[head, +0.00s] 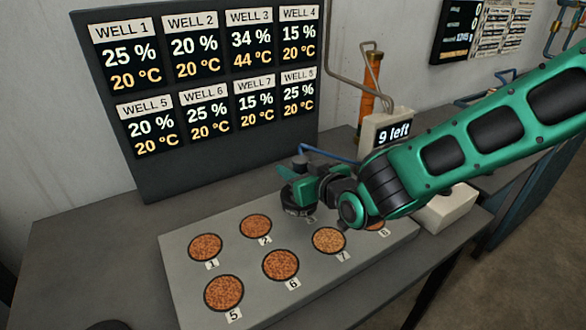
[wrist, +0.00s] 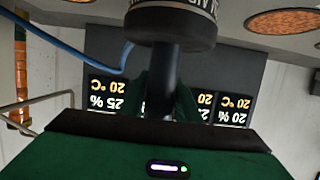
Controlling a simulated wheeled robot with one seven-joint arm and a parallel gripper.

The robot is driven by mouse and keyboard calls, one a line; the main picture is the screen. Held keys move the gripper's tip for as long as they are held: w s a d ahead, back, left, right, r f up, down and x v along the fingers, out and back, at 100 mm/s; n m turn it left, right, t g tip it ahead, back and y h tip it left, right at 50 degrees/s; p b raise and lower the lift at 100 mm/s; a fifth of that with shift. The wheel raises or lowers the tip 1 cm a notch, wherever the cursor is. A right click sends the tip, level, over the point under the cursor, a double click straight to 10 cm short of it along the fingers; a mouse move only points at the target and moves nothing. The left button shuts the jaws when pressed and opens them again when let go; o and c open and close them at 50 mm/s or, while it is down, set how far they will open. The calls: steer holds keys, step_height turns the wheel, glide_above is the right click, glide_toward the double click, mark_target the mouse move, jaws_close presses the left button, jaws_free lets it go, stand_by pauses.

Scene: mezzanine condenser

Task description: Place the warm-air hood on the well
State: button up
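The warm-air hood (head: 296,194) is a dark round cap with pale lettering and a blue hose. It is at well 3 in the back row of the grey block (head: 190,280) and hides that well; I cannot tell whether it rests on the block or hovers just above. In the wrist view the hood (wrist: 172,28) is at the top, with its dark stem pointing toward my gripper (wrist: 165,95). The green fingers appear shut on the stem. In the head view my gripper (head: 322,186) is beside the hood, partly hidden by my wrist.
Wells 1 (head: 205,247), 2 (head: 257,225), 5 (head: 223,292), 6 (head: 281,264) and 7 (head: 329,239) hold orange-brown grains; my arm partly covers well 8. The display board (head: 200,80) shows well 3 at 34 % and 44 °C, others at 20 °C. A box (head: 390,132) reads "9 left".

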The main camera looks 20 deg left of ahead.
steer(key=shift+o, duration=1.3)
steer(key=shift+r, duration=0.1)
steer(key=v, duration=1.2)
